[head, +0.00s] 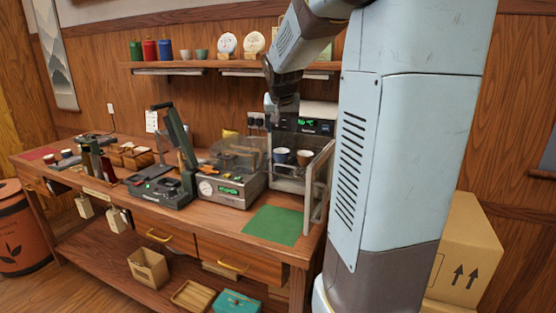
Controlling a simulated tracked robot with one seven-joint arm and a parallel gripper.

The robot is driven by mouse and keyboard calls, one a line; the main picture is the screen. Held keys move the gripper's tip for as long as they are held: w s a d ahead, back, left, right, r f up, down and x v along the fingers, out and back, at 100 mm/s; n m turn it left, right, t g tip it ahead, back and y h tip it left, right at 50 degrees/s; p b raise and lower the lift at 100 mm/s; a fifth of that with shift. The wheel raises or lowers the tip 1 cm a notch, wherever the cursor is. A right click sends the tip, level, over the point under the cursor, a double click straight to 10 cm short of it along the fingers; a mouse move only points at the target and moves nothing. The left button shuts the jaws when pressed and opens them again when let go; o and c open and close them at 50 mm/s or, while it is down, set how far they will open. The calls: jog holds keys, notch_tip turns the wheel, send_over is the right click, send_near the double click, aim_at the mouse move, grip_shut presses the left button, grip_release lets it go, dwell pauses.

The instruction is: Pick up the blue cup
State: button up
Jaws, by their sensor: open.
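A blue cup (281,155) stands inside an open-fronted heating cabinet (290,184) at the right end of the workbench. A second, brownish cup (304,157) stands just to its right. My gripper (281,108) hangs from my arm above and in front of the cabinet's upper left part, higher than the blue cup in the picture. It is open and apart from both cups. The small view hides the finger details.
The cabinet's glass door (318,186) stands open to the right. A green mat (275,225) lies bare before it. A grey machine with a display (232,186) and a dark press (176,160) stand left. A shelf (190,65) with canisters and cups runs above.

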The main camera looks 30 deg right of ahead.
aim_at(281, 151)
jog(key=x, duration=1.4)
jog(key=shift+c, duration=0.4)
jog(key=c, duration=0.7)
jog(key=shift+r, duration=0.15)
